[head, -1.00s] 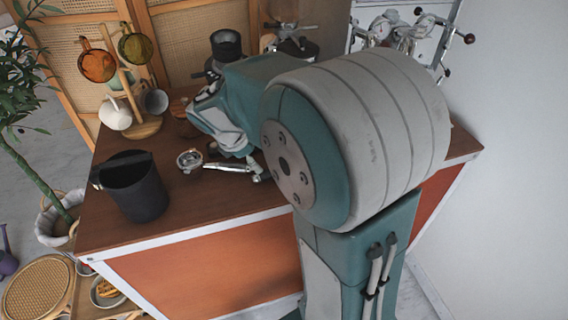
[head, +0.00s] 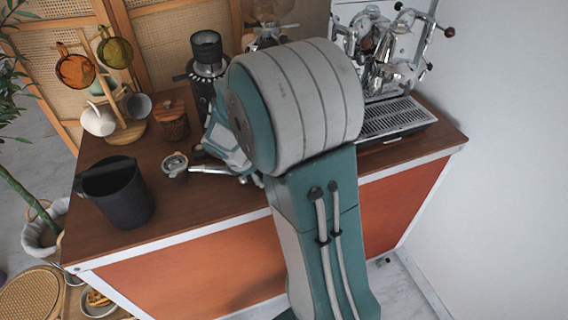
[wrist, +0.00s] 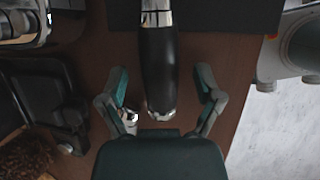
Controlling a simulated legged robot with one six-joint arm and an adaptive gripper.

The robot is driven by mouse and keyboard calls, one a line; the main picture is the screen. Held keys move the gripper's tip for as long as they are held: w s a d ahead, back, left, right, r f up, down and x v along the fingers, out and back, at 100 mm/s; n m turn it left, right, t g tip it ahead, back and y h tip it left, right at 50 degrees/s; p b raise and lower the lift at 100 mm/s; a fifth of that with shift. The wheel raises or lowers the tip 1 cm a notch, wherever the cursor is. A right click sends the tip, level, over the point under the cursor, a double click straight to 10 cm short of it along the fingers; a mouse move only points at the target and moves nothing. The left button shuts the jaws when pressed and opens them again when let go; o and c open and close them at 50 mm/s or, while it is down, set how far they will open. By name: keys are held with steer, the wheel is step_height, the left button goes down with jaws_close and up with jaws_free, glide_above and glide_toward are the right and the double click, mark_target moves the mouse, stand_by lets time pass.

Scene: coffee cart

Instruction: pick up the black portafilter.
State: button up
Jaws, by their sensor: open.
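The portafilter (head: 175,165) lies on the brown cart top, its round metal basket at left and its chrome neck pointing right toward my arm. In the head view my arm hides its handle and most of my gripper. In the wrist view the portafilter's black handle (wrist: 158,62) runs down between the two fingers of my gripper (wrist: 162,92). The fingers are spread, with a gap on each side of the handle. The handle's metal end cap is close to my palm. I cannot tell the exact height of the fingers relative to it.
A black knock bin (head: 118,192) stands at the cart's front left. A wooden-lidded jar (head: 171,122), a mug tree (head: 128,130) and a grinder (head: 208,62) stand behind. An espresso machine (head: 385,60) with its drip tray (head: 395,118) is at right. The front middle top is clear.

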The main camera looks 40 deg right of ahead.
jaws_close()
steer(key=shift+r, duration=0.1)
steer(key=shift+r, duration=0.3)
step_height(320, 180, up, 3)
steer(key=shift+s+f, duration=0.1)
steer(key=s+a+r, duration=0.1)
steer(key=s+r, duration=0.8)
steer(key=s, duration=0.4)
steer(key=shift+s+a+r, duration=0.15)
steer(key=shift+s+a, duration=0.1)
steer(key=shift+a, duration=0.05)
